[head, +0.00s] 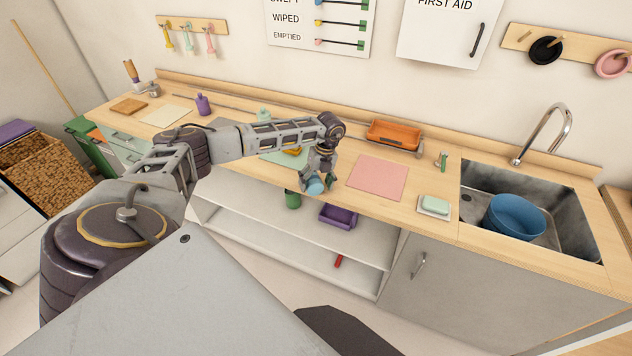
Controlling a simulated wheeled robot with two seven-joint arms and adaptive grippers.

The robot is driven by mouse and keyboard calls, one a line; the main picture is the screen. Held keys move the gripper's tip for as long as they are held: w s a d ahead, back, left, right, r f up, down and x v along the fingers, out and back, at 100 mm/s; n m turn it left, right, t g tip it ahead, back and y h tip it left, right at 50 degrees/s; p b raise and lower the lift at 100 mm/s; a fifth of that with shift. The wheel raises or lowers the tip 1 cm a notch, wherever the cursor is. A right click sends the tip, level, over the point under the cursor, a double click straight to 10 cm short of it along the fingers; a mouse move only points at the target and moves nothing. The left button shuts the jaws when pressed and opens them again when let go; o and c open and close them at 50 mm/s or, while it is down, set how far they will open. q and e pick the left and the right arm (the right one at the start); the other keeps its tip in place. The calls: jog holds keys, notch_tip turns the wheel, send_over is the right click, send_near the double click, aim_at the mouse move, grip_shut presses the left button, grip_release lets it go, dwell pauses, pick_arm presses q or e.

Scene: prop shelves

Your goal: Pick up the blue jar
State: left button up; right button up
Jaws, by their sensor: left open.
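A small blue jar (315,186) shows in the head view near the counter's front edge, partly hidden by my left gripper. My left gripper (319,184) points down over the jar with its fingers open around or beside it. I cannot tell whether the fingers touch it. My left arm reaches in from the left across the counter. My right gripper is not in view.
A pink mat (378,177) lies right of the gripper, with an orange tray (394,134) behind it. A green container (293,200) and a purple bin (339,215) sit below on the shelf. A sink (474,208) holding a blue bowl (515,216) is farther right.

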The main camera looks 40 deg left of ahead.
pick_arm(q)
notch_tip(320, 180, up, 12)
jog(key=w+d, duration=0.1)
jog(key=w, duration=0.1)
jog(key=shift+d+f, duration=0.15)
dwell(0.4)
jog(key=shift+f, duration=0.15)
